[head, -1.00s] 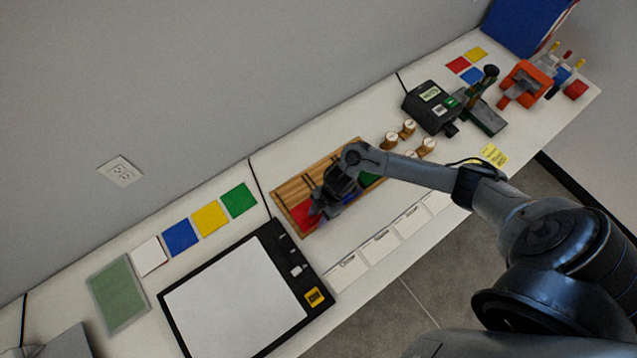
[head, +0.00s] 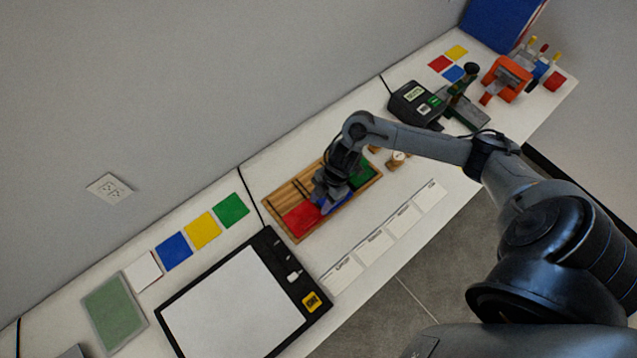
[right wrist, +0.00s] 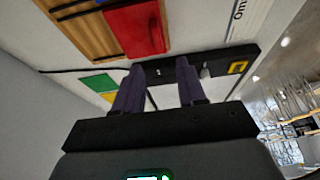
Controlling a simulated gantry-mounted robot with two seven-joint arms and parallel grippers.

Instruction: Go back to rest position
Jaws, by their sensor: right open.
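My right arm reaches in from the right in the head view. Its gripper (head: 328,200) is over the wooden tray (head: 285,186), in front of the blue piece. In the right wrist view the two dark fingers of the gripper (right wrist: 160,68) stand apart with nothing between them. The tray holds a red piece (head: 301,219), a blue piece (head: 343,199) partly hidden by the gripper, and a green piece (head: 364,174). The red piece also shows in the right wrist view (right wrist: 136,28), beyond the fingers. My left gripper is in neither view.
A black-framed white board (head: 235,305) lies left of the tray. Coloured squares (head: 203,229) lie along the wall. White labelled cards (head: 373,245) line the front edge. Wooden knobs (head: 396,159), a black device (head: 412,102) and an orange vise-like tool (head: 507,80) stand to the right.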

